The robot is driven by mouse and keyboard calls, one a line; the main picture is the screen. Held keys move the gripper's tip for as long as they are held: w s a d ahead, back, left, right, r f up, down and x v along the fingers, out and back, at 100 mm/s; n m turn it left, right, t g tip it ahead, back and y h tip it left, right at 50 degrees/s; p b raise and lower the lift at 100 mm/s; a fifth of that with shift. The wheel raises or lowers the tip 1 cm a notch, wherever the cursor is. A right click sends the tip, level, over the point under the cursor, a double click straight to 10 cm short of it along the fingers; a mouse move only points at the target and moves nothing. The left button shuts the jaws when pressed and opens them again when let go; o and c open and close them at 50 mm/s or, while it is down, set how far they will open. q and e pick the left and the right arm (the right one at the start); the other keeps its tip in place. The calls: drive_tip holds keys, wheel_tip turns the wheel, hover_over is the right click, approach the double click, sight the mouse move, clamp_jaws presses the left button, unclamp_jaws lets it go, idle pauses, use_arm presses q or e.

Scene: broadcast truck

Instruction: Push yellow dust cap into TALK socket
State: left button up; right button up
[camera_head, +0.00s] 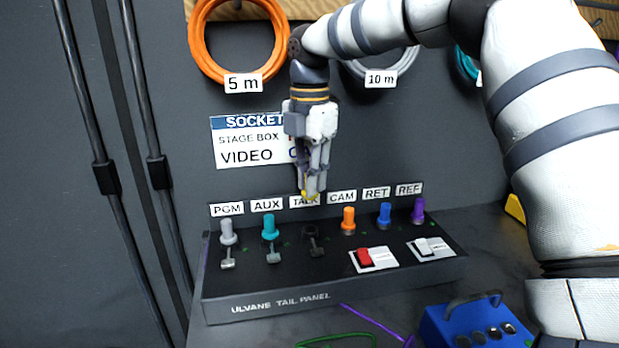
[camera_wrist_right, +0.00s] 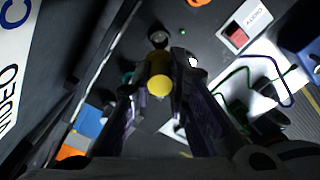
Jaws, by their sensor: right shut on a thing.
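My right gripper (camera_head: 314,188) points down in front of the TALK label (camera_head: 302,201) and is shut on the yellow dust cap (camera_head: 307,196). In the right wrist view the yellow cap (camera_wrist_right: 159,86) sits between the fingertips (camera_wrist_right: 158,92). The dark TALK socket (camera_head: 311,233) stands below the gripper on the tail panel, with nothing in it and a clear gap under the cap. A dark round fitting (camera_wrist_right: 159,38), likely this socket, shows beyond the cap in the wrist view. My left gripper is not in view.
The tail panel (camera_head: 280,302) carries a grey PGM cap (camera_head: 228,232), teal AUX cap (camera_head: 270,227), orange CAM cap (camera_head: 348,218), blue RET cap (camera_head: 384,215) and purple REF cap (camera_head: 417,210). A red switch (camera_head: 370,257) is in front. A blue box (camera_head: 476,328) stands at right.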

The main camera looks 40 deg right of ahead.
drive_tip(key=shift+r, duration=0.15)
drive_tip(key=shift+f, duration=3.05)
drive_tip(key=shift+f, duration=1.2)
drive_tip(key=o, duration=0.9)
wheel_tip(320, 180, up, 12)
drive_tip(key=shift+r, duration=0.1)
